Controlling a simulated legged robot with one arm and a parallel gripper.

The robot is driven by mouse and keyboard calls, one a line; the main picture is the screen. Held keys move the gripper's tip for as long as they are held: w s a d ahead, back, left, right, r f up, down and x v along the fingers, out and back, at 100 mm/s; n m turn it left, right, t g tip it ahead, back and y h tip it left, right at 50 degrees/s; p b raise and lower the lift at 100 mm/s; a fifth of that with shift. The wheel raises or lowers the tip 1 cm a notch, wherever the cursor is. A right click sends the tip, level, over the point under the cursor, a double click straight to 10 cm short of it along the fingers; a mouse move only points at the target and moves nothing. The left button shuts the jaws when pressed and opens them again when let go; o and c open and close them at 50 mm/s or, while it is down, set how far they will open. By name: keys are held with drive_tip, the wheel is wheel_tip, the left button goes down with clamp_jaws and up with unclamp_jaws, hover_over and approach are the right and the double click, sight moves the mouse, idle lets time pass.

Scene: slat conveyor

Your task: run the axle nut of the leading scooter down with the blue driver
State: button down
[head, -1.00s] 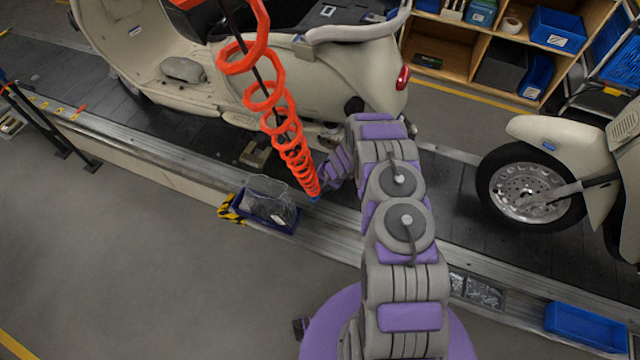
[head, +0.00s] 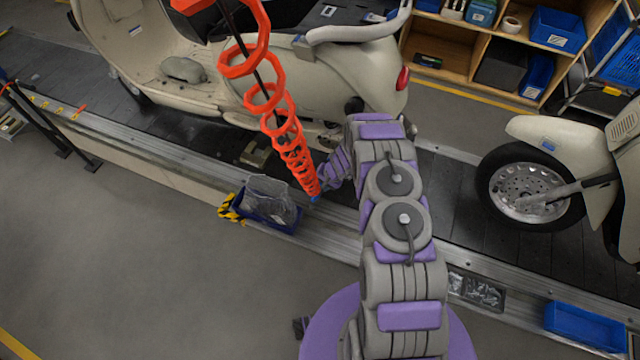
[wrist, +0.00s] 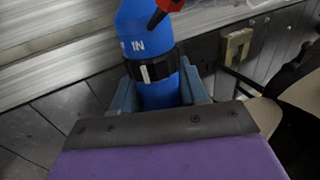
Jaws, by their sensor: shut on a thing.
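My gripper (wrist: 160,92) is shut on the blue driver (wrist: 150,45); its jaws sit on either side of the blue body, below a black ring. In the head view a small bit of the blue driver (head: 315,198) shows at the lower end of an orange-red coiled hose (head: 277,110), beside the conveyor's near rail. The cream scooter at left (head: 180,68) has its tail and red lamp to the right. A second cream scooter (head: 545,128) stands at right, front wheel (head: 530,187) towards the first. I cannot make out the axle nut; the driver's working end is hidden.
A dark blue bin (head: 270,219) with clear plastic in it hangs at the near rail, left of the driver. A blue tray (head: 588,327) is at lower right. Shelves (head: 470,50) stand behind the conveyor. The grey floor at lower left is clear.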

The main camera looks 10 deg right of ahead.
sight(316, 197)
drive_tip(key=shift+s+a, duration=0.4)
drive_tip(key=shift+s, duration=0.15)
idle(0.4)
drive_tip(key=shift+s+a, duration=0.8)
drive_tip(key=shift+s, duration=0.3)
drive_tip(key=shift+s+a+f+b, duration=0.1)
drive_tip(key=shift+s+a+b, duration=0.1)
drive_tip(key=shift+s+b, duration=0.3)
drive_tip(key=shift+s+a+b, duration=0.55)
drive_tip(key=shift+s+b, duration=0.05)
